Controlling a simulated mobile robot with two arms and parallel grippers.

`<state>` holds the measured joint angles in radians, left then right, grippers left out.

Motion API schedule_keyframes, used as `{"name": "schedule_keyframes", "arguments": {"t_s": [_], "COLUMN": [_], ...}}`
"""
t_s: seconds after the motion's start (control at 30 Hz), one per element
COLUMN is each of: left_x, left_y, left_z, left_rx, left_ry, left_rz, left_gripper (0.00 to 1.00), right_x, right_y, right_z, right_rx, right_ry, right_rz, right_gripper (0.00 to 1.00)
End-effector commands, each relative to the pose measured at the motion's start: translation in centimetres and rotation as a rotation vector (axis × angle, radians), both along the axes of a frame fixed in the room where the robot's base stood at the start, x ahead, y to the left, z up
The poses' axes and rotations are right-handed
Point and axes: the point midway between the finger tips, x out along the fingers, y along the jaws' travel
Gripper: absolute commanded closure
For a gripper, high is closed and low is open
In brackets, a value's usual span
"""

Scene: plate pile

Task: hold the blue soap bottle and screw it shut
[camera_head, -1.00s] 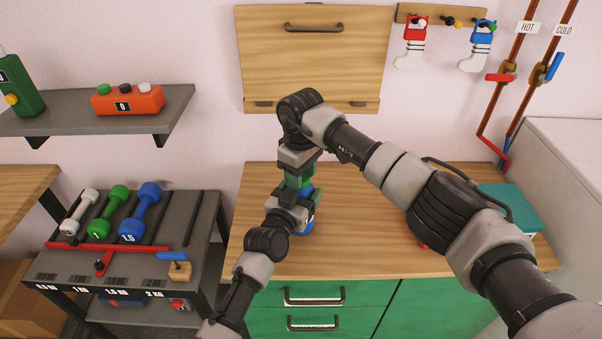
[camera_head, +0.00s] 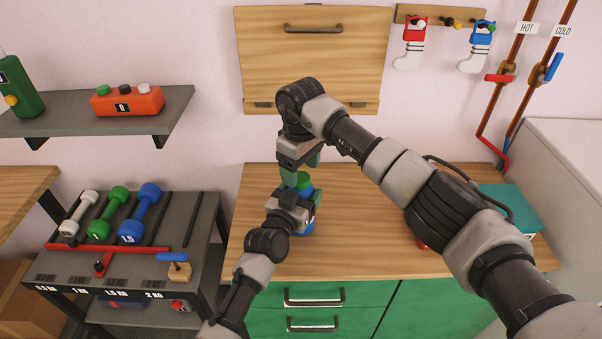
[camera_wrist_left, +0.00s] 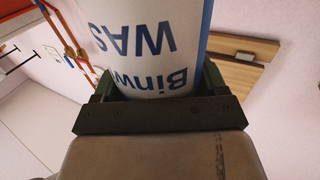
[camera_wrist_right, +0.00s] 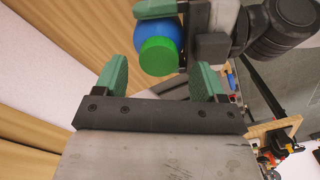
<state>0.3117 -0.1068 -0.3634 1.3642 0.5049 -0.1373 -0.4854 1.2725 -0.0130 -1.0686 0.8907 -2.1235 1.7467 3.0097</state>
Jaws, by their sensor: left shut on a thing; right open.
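The blue soap bottle (camera_head: 307,228) stands upright over the wooden counter, partly hidden by my left gripper. Its white label with blue letters (camera_wrist_left: 152,45) fills the middle of the left wrist view. My left gripper (camera_head: 297,208) is shut around the bottle's body. A green cap (camera_head: 303,180) sits on the bottle's blue top; the right wrist view also shows the cap (camera_wrist_right: 158,56) and the blue shoulder (camera_wrist_right: 160,32). How tight the cap is cannot be told. My right gripper (camera_head: 301,168) is open just above the cap, fingers spread and apart from it.
The wooden counter (camera_head: 375,225) is mostly clear, with a teal box (camera_head: 512,205) at its right. A rack with dumbbells (camera_head: 138,215) stands at the left. A shelf (camera_head: 100,120) and a wooden wall cabinet (camera_head: 312,60) are behind.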

Motion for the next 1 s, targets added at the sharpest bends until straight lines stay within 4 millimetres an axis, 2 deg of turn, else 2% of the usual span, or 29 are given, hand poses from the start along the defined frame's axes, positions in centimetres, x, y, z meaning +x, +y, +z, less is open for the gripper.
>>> {"name": "schedule_keyframes", "arguments": {"t_s": [0.1,0.2,0.43,0.5,0.63,0.77,1.0], "left_x": [0.0,0.0,0.0,0.0,0.0,0.0,0.0], "left_y": [0.1,0.1,0.1,0.1,0.1,0.1,0.1], "left_z": [-0.2,-0.2,-0.2,-0.2,-0.2,-0.2,-0.1], "left_rx": [0.001,0.001,0.001,0.001,0.001,0.001,0.002], "left_ry": [0.004,0.004,0.003,0.003,0.003,0.003,0.002], "left_rz": [0.0,0.0,0.001,0.001,0.001,0.001,0.001], "left_gripper": [0.94,0.94,0.94,0.94,0.94,0.94,0.94], "right_x": [0.0,0.1,0.1,0.1,0.1,0.1,0.1], "right_y": [0.0,0.0,-0.1,-0.1,-0.1,0.0,0.1], "right_z": [1.5,2.1,2.2,2.2,2.2,2.4,2.8], "right_rx": [0.0,-0.001,-0.002,-0.002,-0.002,-0.002,-0.004], "right_ry": [-0.003,-0.003,-0.003,-0.003,-0.003,-0.005,-0.009], "right_rz": [0.0,0.0,-0.001,0.0,0.048,0.207,0.706], "right_gripper": [0.3,0.3,0.3,0.34,0.34,0.34,0.34]}}
